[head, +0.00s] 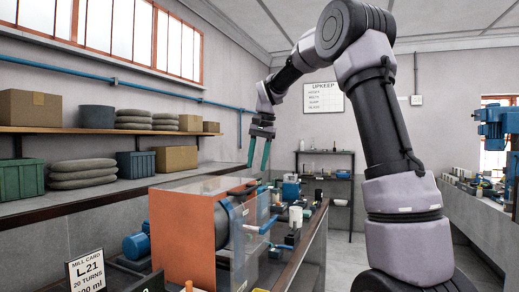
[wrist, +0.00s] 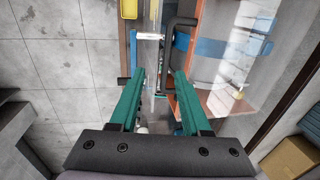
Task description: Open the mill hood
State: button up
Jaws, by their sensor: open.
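The mill hood (head: 187,232) is a box with an orange end wall and clear panels on the bench. It looks closed in the head view. Its clear panel (wrist: 238,45) fills the right of the wrist view, with orange edging beneath. A dark bent bar (wrist: 172,38), perhaps a handle, stands beyond my fingertips in the wrist view. My gripper (head: 259,160) points down above the hood's far end. In the wrist view my gripper (wrist: 153,76) has its teal fingers apart, with a clear panel edge seen between them. I cannot tell whether they touch anything.
A mill card (head: 87,272) stands at the near left, and a blue motor (head: 136,246) sits beside the hood. Bottles and small gear crowd the bench beyond. A shelf (head: 110,130) with boxes and sacks lines the left wall. The floor right of the bench is open.

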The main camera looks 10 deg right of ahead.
jog(key=shift+s+d+r, duration=0.15)
jog(key=shift+d+r, duration=0.05)
jog(key=shift+r, duration=0.9)
jog(key=shift+s+d+r, duration=0.15)
jog(key=shift+r, duration=0.9)
